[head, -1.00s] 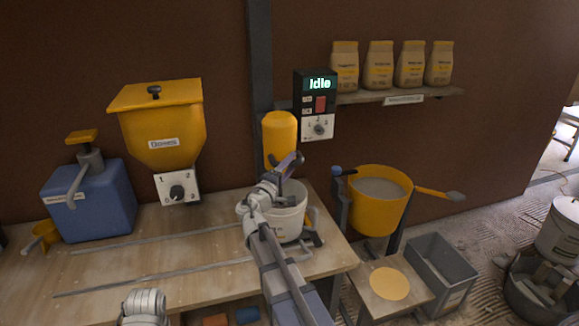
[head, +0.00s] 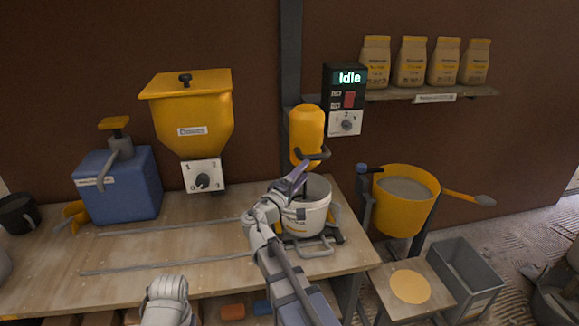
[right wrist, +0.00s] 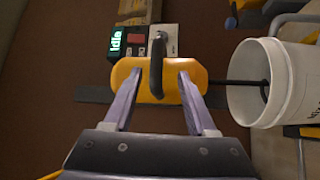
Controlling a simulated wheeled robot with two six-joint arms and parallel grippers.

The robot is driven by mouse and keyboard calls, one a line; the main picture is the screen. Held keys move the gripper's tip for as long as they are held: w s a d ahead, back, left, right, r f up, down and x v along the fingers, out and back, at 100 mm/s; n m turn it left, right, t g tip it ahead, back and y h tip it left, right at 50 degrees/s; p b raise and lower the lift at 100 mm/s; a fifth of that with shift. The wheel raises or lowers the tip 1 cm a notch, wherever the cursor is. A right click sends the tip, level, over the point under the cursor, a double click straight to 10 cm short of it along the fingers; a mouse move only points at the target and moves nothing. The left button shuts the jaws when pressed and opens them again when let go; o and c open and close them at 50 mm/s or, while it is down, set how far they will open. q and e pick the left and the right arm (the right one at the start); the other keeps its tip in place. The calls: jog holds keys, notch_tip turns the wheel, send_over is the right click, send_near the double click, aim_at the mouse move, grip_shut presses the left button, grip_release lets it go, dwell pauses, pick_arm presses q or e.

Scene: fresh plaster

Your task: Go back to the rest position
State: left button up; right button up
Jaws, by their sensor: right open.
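My right gripper (head: 303,172) is open, in front of the yellow mixer head (head: 306,132) and over the left rim of the white bucket (head: 318,216). In the right wrist view, its two fingers (right wrist: 159,76) stand apart, with the mixer's black handle (right wrist: 156,65) showing between them. No grip on the handle shows; I cannot tell how far off it is. The bucket stands on the bench under the mixer, partly hidden by my right arm. My left arm shows only at the bottom edge; its gripper is out of view.
The wooden bench (head: 140,262) holds a blue pump container (head: 118,186) and a yellow hopper (head: 190,115). The control box (head: 345,98) reads "Idle". To the right are a yellow tub (head: 405,202), a small stand (head: 398,306) and a grey bin (head: 466,278).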

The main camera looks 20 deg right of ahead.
jog(key=s+a+f+m+g+y, duration=0.1)
jog(key=s+a+f+g+y, duration=0.3)
jog(key=s+a+f+y, duration=0.55)
jog(key=s+a+f+m+g+y, duration=0.1)
jog(key=s+a+f+g+y, duration=0.25)
jog(key=s+a+f, duration=0.7)
jog(key=s+a+f+n+g+y, duration=0.1)
jog(key=s+a+f, duration=0.1)
jog(key=a, duration=0.3)
jog(key=s+a+f+g+y, duration=0.1)
jog(key=a+f+g+y, duration=0.15)
jog(key=a, duration=0.35)
notch_tip(320, 180, up, 13)
jog(key=p, duration=1.3)
jog(key=shift+d+t+h, duration=0.2)
jog(key=shift+t+h, duration=0.2)
jog(key=shift+h, duration=0.05)
jog(key=shift+f, duration=0.15)
